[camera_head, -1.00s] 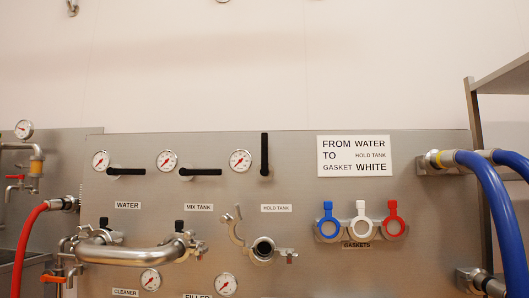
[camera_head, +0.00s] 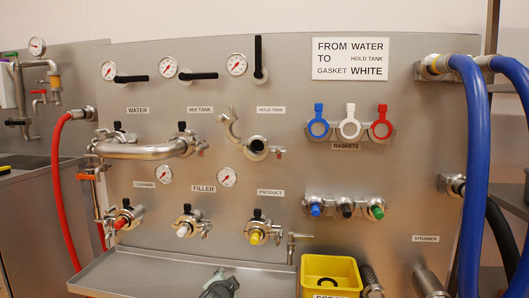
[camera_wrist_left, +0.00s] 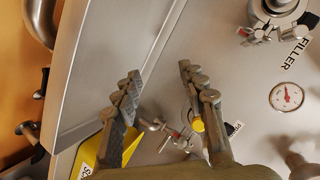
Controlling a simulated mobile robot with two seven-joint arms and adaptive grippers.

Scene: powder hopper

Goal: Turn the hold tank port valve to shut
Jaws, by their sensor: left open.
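The hold tank valve handle (camera_head: 258,58) is a black lever at the top of the steel panel, standing upright beside a gauge. Below it is the HOLD TANK label (camera_head: 271,110), then the hold tank port (camera_head: 256,147) with its clamp swung open and the bore uncovered. My left gripper (camera_head: 220,284) shows at the bottom edge of the head view, well below the handle and apart from it. In the left wrist view my left gripper (camera_wrist_left: 158,70) is open and empty, its fingers spread in front of the panel. The valve handle is not seen there. My right gripper is not in view.
The water handle (camera_head: 131,79) and mix tank handle (camera_head: 198,76) lie horizontal. A steel U-pipe (camera_head: 145,151) joins the ports below them. Gaskets (camera_head: 348,122) hang at right. A tray (camera_head: 110,275) and yellow bin (camera_head: 330,268) project below. Blue hoses (camera_head: 472,150) hang right.

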